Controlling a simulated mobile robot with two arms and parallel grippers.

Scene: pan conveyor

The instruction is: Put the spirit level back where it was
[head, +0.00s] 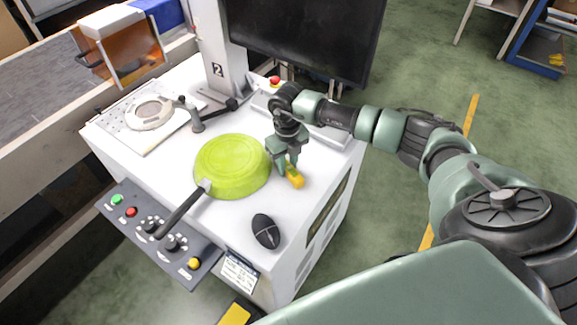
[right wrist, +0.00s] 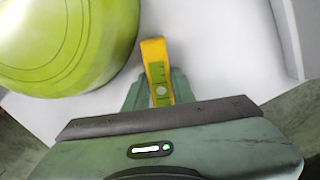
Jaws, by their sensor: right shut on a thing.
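The spirit level (head: 295,180) is a small yellow piece at the right side of the white cabinet top, just right of the green pan. In the right wrist view the yellow level (right wrist: 153,50) shows a green face with dark marks and a round pale spot. My right gripper (head: 288,170) points down over it and is shut on it. In the right wrist view the jaws (right wrist: 160,92) sit on both sides of its near end. I cannot tell whether the level touches the cabinet top. My left gripper is not in view.
The upturned green pan (head: 232,165) lies close left of my right gripper, its black handle toward the control panel (head: 158,232). A black mouse (head: 266,231) lies in front. A monitor (head: 308,35) stands behind. The white top (head: 228,222) is bare between pan and mouse.

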